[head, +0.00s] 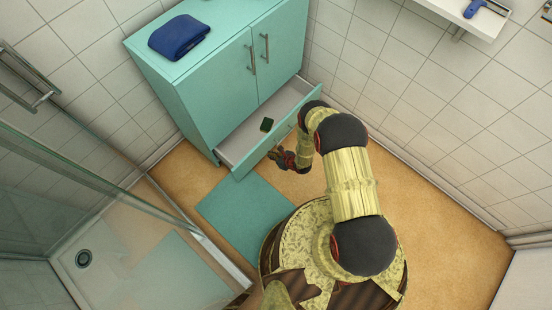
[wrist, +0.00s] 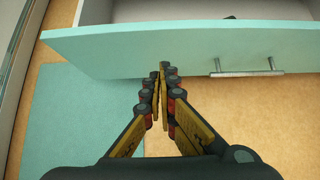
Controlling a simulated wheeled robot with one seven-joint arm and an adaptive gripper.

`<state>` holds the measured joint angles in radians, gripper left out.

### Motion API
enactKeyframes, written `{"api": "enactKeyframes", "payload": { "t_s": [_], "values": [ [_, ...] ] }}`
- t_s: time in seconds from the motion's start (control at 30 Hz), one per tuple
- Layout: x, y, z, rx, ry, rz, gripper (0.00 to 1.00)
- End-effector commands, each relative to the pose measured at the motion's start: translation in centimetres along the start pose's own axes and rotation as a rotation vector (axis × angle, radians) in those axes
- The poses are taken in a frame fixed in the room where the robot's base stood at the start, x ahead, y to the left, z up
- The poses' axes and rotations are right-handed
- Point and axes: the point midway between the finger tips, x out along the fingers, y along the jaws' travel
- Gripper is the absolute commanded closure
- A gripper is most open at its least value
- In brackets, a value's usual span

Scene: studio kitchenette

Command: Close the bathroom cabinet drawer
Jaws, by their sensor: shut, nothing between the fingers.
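The teal bathroom cabinet (head: 215,82) stands against the tiled wall, with two closed doors above. Its bottom drawer (head: 236,135) is pulled out, and a small dark green item (head: 267,124) lies inside. The drawer front (wrist: 130,48) spans the wrist view, with a metal bar handle (wrist: 247,72) to the right of my fingers. My gripper (head: 281,158) is in front of the drawer front near its middle. In the wrist view my gripper (wrist: 161,68) is shut and empty, its tips at the drawer front; I cannot tell whether they touch it.
A folded blue towel (head: 180,37) lies on the cabinet top. A teal mat (head: 240,215) lies on the floor before the drawer. A glass shower enclosure (head: 80,160) stands at left. A white shelf (head: 475,18) is on the right wall. Floor at right is clear.

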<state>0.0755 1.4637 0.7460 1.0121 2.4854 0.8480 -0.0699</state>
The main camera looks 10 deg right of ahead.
Motion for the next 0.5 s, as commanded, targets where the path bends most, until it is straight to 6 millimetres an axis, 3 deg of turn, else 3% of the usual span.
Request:
{"api": "enactKeyframes", "payload": {
  "t_s": [0.13,0.3,0.5],
  "values": [
    [3.1,0.1,-0.2,-0.002,-0.001,0.001,1.0],
    [4.5,0.0,1.9,-0.002,-0.002,0.001,1.0],
    [5.2,0.0,2.7,0.0,0.0,0.0,1.0]
  ]
}}
